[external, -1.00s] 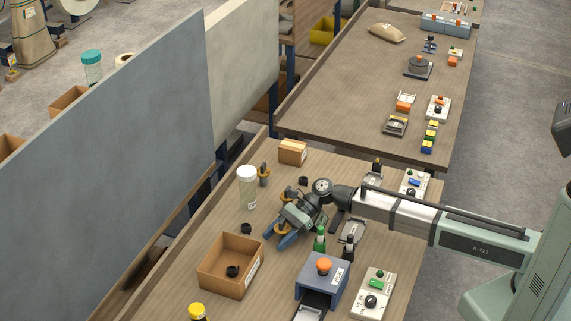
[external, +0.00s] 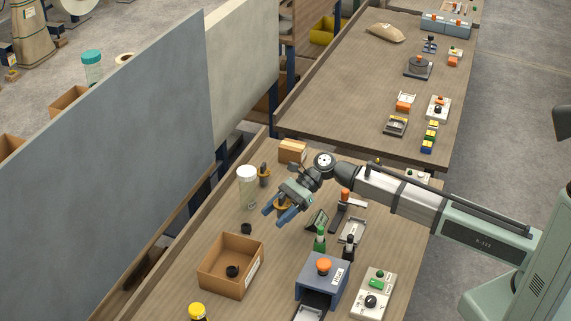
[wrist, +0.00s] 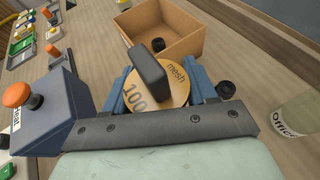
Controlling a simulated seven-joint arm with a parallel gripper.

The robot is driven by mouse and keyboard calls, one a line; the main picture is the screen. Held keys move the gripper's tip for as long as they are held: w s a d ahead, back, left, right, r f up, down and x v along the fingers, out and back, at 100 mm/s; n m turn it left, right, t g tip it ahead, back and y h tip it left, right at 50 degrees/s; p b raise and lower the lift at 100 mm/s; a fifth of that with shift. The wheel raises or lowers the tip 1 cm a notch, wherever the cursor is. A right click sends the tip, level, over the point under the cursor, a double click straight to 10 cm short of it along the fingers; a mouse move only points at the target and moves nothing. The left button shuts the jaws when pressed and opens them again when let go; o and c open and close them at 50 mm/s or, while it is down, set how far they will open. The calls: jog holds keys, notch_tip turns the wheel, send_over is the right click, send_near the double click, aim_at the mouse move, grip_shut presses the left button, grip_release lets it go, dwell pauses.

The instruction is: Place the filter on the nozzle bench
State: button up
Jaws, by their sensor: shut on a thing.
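The filter (wrist: 180,92) is a round tan disc marked "100 mesh" with an upright dark grey tab. It sits between the blue fingers of my gripper (wrist: 160,82) in the wrist view. In the external view my gripper (external: 279,210) is shut on the filter (external: 281,205), apparently above the wooden table. Another tan disc with a dark upright part (external: 264,176) stands behind the gripper, by the jar. I cannot tell for sure which fixture is the nozzle bench; a dark green slanted piece (external: 317,219) and a stand with an orange knob (external: 345,205) are right of the gripper.
An open cardboard box (external: 222,279) holds a black ring. A small black ring (external: 246,228) lies behind it. A white-lidded jar (external: 247,188) stands left. A blue heat box (external: 322,279), a green bottle (external: 320,238) and a control panel (external: 374,293) are on the right.

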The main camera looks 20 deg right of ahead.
jog(key=w+d+m+t, duration=0.4)
jog(key=w+d, duration=1.4)
jog(key=d, duration=0.1)
jog(key=m+t+h, duration=0.3)
jog(key=m+t, duration=0.6)
jog(key=t, duration=0.1)
send_over(359, 129)
jog(key=s+a, duration=0.4)
jog(key=s, duration=0.1)
notch_tip(359, 129, down, 3)
jog(key=shift+w+a, duration=0.15)
jog(key=w+d+r+m+t+h, duration=0.3)
jog(key=w+d+m+h, duration=0.2)
jog(key=shift+h, duration=0.3)
jog(key=shift+a+f, duration=0.15)
jog(key=shift+f, duration=2.25)
jog(key=shift+a+f, duration=0.1)
jog(key=shift+f, duration=2.3)
jog(key=shift+f, duration=0.1)
jog(key=o, duration=1.1)
jog(key=shift+o, duration=0.2)
